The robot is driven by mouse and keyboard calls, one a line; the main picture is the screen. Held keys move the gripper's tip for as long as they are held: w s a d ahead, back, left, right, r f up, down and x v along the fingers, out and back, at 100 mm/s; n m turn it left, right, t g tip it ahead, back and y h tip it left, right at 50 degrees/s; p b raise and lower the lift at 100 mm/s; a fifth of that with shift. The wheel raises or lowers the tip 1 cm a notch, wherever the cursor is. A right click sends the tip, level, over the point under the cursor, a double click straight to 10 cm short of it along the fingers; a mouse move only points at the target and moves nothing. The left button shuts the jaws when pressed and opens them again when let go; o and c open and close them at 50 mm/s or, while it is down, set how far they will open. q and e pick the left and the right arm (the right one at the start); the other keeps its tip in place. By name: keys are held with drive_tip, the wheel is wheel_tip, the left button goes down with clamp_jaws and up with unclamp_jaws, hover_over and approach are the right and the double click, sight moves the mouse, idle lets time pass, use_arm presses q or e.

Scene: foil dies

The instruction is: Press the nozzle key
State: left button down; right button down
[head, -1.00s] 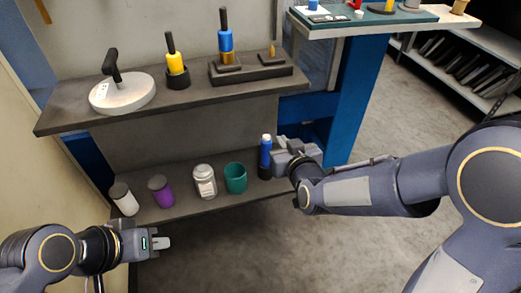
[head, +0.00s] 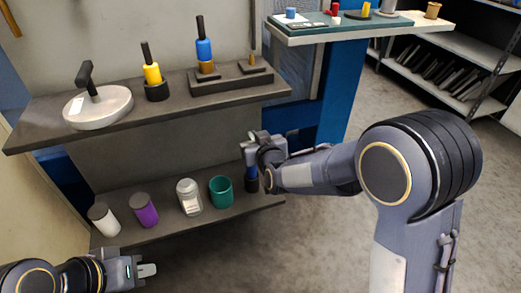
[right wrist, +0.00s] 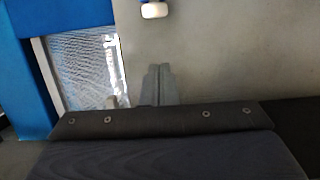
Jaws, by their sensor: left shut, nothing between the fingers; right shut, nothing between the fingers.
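A slim can with a blue upper part and dark base (head: 251,181) stands at the right end of the lower shelf; its top is hidden by my right gripper in the head view. My right gripper (head: 251,150) is shut and empty, at the can's top; I cannot tell whether it touches. Its closed fingers also show in the right wrist view (right wrist: 158,70). A white-ended thing with a blue edge (right wrist: 153,10) lies beyond the fingertips there, apart in the picture. No key is clearly visible. My left gripper (head: 147,270) is shut and empty, low in front of the shelf.
A teal cup (head: 221,192), white jar (head: 188,197), purple container (head: 144,210) and white container (head: 103,219) line the lower shelf. The upper shelf (head: 45,112) holds a round white base and handled tools.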

drive_tip(key=shift+w+f+b, duration=0.15)
drive_tip(key=shift+f+b, duration=0.3)
drive_tip(key=shift+f, duration=0.6)
drive_tip(key=shift+w+f+b, duration=0.1)
drive_tip(key=shift+f+b, duration=0.35)
drive_tip(key=shift+f, duration=0.55)
drive_tip(key=shift+f, duration=0.1)
